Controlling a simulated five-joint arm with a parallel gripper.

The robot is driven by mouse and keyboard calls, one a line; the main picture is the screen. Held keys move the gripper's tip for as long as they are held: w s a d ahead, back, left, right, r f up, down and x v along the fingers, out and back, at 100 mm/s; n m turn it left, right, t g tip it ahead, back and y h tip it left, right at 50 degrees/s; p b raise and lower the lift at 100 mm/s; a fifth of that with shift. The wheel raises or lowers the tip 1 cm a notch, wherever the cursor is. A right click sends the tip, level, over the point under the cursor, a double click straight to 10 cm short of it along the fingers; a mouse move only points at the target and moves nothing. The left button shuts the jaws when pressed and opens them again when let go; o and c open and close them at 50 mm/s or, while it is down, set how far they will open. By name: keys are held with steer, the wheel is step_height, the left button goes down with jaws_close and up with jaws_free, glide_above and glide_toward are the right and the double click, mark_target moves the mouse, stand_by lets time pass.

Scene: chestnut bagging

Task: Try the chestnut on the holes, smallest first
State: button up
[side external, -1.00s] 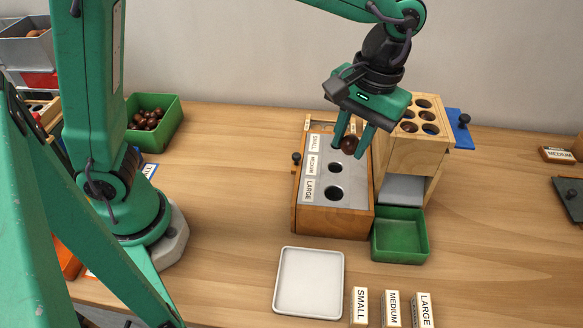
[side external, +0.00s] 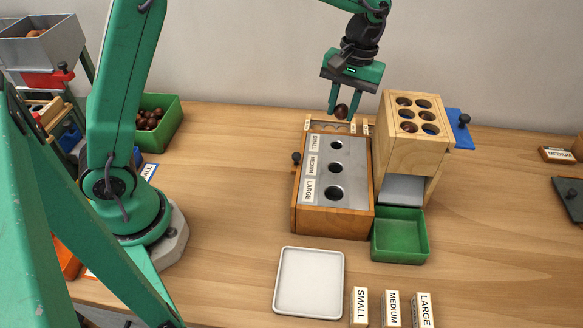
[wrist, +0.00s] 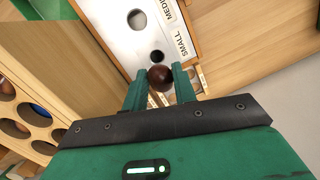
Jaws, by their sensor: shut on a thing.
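My gripper (side external: 342,108) is shut on a brown chestnut (side external: 341,111) and holds it above the far end of the sizing box, behind the small hole in the side view. The wrist view shows the chestnut (wrist: 160,77) between the green fingers, close beside the small hole. The sizing box (side external: 333,222) has a grey metal top with three holes: the small hole (side external: 336,145) farthest back, the medium hole (side external: 335,168) in the middle and the large hole (side external: 333,193) nearest. Labels SMALL, MEDIUM and LARGE run along its left edge.
A wooden block with several holes (side external: 390,150) stands just right of the sizing box. A green tray (side external: 400,251) sits in front of it. A green bin of chestnuts (side external: 172,128) is at left. A white tray (side external: 308,284) and labelled blocks (side external: 392,309) lie in front.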

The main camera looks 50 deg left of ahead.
steer(key=shift+f, duration=0.3)
steer(key=shift+f, duration=0.2)
steer(key=shift+f, duration=2.45)
steer(key=shift+f, duration=0.6)
steer(key=o, duration=1)
steer(key=shift+r, duration=0.15)
steer(key=shift+r, duration=2.8)
